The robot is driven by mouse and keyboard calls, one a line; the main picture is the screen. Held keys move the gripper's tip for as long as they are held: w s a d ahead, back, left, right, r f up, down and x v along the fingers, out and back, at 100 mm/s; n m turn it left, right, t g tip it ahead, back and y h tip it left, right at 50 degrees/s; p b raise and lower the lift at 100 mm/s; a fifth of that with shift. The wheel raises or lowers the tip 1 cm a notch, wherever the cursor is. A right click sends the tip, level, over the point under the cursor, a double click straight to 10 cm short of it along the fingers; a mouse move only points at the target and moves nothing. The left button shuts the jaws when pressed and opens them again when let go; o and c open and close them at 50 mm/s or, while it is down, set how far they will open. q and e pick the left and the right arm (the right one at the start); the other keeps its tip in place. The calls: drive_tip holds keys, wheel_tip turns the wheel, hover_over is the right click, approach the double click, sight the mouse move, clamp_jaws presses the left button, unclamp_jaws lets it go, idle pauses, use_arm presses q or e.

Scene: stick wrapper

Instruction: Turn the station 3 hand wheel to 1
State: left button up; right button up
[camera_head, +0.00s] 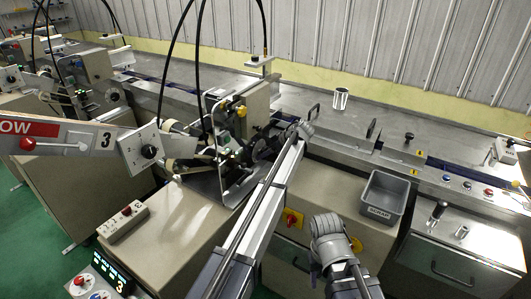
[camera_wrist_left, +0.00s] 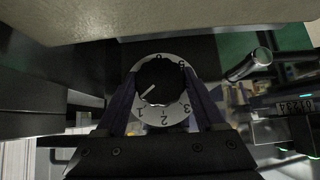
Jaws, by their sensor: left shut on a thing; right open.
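In the left wrist view, the hand wheel shows as a black knob (camera_wrist_left: 160,82) in front of a pale round dial (camera_wrist_left: 165,114) with printed numbers. A white line on the knob points to the lower left, close to the 1; I cannot tell if it lines up exactly. My left gripper (camera_wrist_left: 168,95) is shut on the hand wheel, with a dark finger on either side. In the head view, my left arm reaches to the middle machine, and its fingertips are hard to make out. Part of my right arm shows at lower centre, but its gripper does not.
A sign arm marked 3 (camera_head: 105,139) sticks out at left. A small switch box (camera_head: 124,221) sits on the cabinet. A grey bin (camera_head: 386,193) and a metal cup (camera_head: 340,98) are to the right. Black cables hang over the machine.

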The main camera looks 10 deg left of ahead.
use_arm(q)
drive_tip(key=shift+m+g, duration=0.4)
drive_tip(key=shift+g, duration=0.2)
drive_tip(key=o, duration=1.4)
drive_tip(key=shift+c, duration=0.2)
drive_tip(key=p+v, duration=0.5)
drive_tip(key=v, duration=0.2)
drive_tip(key=shift+d+r, duration=0.25)
drive_tip(key=shift+d, duration=0.15)
drive_tip(key=shift+f, duration=0.1)
